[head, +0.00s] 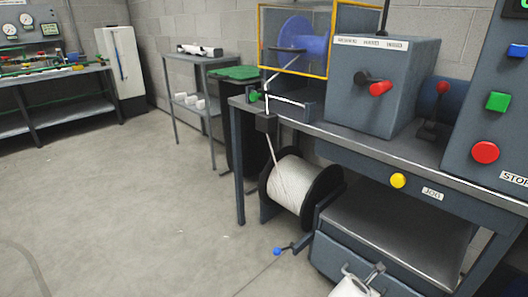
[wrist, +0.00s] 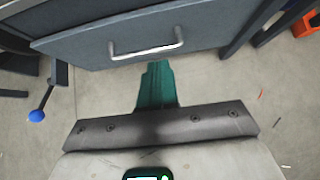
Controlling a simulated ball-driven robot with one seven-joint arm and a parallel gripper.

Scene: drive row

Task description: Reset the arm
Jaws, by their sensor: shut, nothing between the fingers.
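My gripper (wrist: 157,68) shows in the wrist view as dark teal fingers closed together, with nothing between them. Its tips point at the floor just in front of a grey drawer (wrist: 90,40) and appear a little below the drawer's silver handle (wrist: 147,47) in the picture; I cannot tell the exact distance. In the head view a white rounded part at the bottom edge is probably my arm, and the fingers cannot be made out there. The same drawer (head: 335,262) shows in the head view under the bench.
A lever with a blue knob (head: 277,251) sticks out near the rope spool (head: 300,190); the knob also shows in the wrist view (wrist: 37,115). The workbench (head: 340,132) carries a grey control box (head: 375,95). Open floor (head: 130,200) lies to the left.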

